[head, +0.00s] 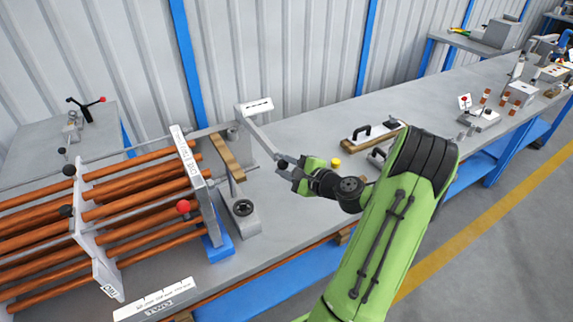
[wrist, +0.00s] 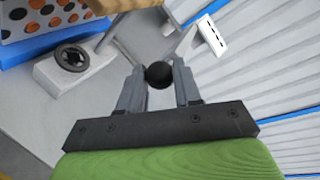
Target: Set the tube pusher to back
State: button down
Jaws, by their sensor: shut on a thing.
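My gripper (head: 283,167) is shut on a round black knob (wrist: 159,75), which sits between the fingertips in the wrist view. A wooden bar (head: 228,158), which looks like the tube pusher, stands just left of my gripper, behind the tube bundle's end plate. It also shows at the top edge of the wrist view (wrist: 88,5). How the knob joins the bar is not clear. A white label plate (head: 255,106) on a grey strip stands behind my gripper; its writing is too small to read.
Copper tubes (head: 130,190) run through upright plates at the left. A red knob (head: 183,206) and a black handwheel (head: 243,208) are close by. A yellow button (head: 336,163) and a black-handled plate (head: 372,133) lie to the right. The bench beyond is partly clear.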

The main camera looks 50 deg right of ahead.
jog(key=shift+s+d, duration=0.1)
jog(key=shift+d, duration=0.15)
jog(key=c, duration=1.1)
grip_release()
jog(key=shift+d, duration=0.15)
jog(key=p+v, duration=0.1)
jog(key=v, duration=1.5)
